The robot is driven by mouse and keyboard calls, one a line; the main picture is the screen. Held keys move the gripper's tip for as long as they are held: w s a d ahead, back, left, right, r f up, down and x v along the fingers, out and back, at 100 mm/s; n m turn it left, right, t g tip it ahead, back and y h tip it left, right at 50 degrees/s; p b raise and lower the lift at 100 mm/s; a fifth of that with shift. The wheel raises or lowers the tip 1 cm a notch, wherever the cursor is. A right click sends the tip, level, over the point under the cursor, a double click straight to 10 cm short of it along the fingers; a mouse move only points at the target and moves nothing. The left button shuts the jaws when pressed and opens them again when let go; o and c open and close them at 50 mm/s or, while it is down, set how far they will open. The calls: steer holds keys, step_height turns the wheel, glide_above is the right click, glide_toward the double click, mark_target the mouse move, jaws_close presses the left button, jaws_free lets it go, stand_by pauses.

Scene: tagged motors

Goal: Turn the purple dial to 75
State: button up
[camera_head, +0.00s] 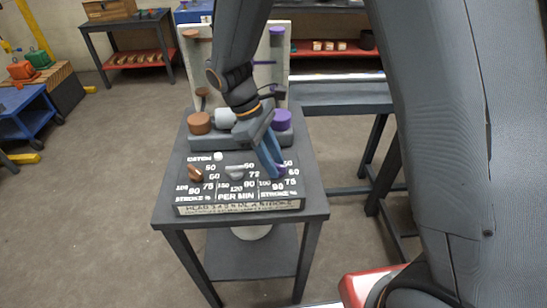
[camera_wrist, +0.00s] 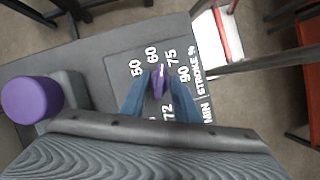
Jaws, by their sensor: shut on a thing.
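The purple dial (camera_head: 281,170) is at the right end of a dark panel with white numbers (camera_head: 222,186). In the wrist view the purple dial (camera_wrist: 159,84) sits between the two blue fingers, mostly hidden by them. Its visible narrow end points up the picture, toward the gap between the 60 and the 75; the exact reading is hard to tell. My gripper (camera_head: 276,168) reaches down onto the dial from above. In the wrist view my gripper (camera_wrist: 160,96) is shut on the dial.
A brown dial (camera_head: 195,174) and a grey dial (camera_head: 235,171) are to the left on the same panel. Behind stand a purple cylinder (camera_head: 282,119) and a brown cylinder (camera_head: 200,122). A dark bench (camera_head: 340,98) is at the back right.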

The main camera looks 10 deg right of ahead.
steer(key=shift+w+d+r+m+g+y+p, duration=0.1)
steer(key=shift+m+g+y+p, duration=0.25)
steer(key=shift+m, duration=0.65)
steer(key=shift+m+g+y+p, duration=0.2)
steer(key=shift+m+p, duration=0.25)
steer(key=shift+m, duration=0.55)
steer(key=o, duration=1)
steer(key=b+v, duration=0.2)
steer(key=v, duration=0.5)
steer(key=shift+w+r, duration=0.2)
steer(key=shift+r, duration=0.1)
